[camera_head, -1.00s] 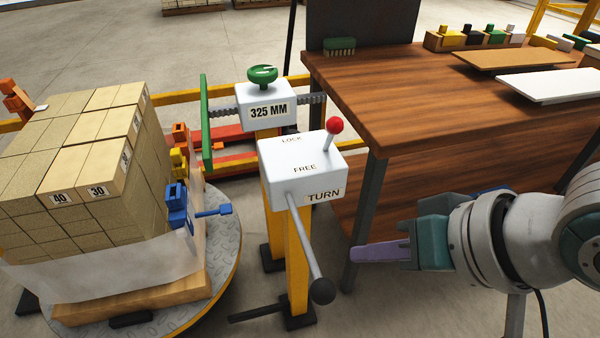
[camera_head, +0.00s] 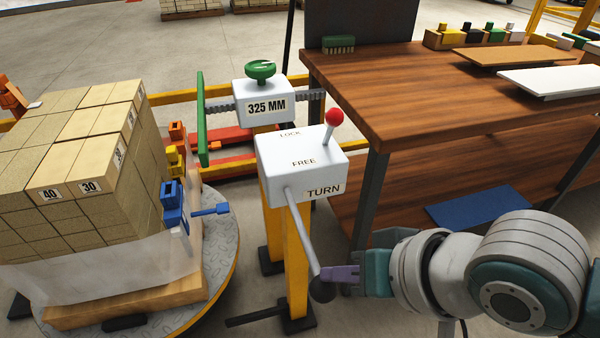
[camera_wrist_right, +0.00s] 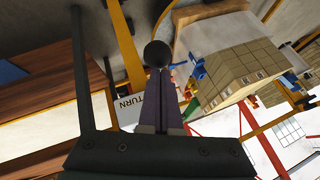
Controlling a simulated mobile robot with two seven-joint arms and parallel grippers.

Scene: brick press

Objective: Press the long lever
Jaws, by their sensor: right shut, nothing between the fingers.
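The long lever (camera_head: 302,238) is a grey rod with a black ball knob (camera_head: 322,288) at its lower end. It slants down from the white box marked LOCK, FREE and TURN (camera_head: 297,172). My right gripper (camera_head: 336,274) is shut and empty, its purple fingertips right at the knob in the head view. In the right wrist view the black knob (camera_wrist_right: 157,53) lies just beyond the tips of the shut fingers (camera_wrist_right: 160,72). I cannot tell whether they touch. A short lever with a red ball (camera_head: 334,117) stands on the box. My left gripper is not in view.
A stack of bricks (camera_head: 60,160) stands on a round turntable (camera_head: 222,250) at the left. A wooden workbench (camera_head: 400,95) is at the right, with a blue mat (camera_head: 480,204) on its lower shelf. A green handwheel (camera_head: 260,70) sits behind the box.

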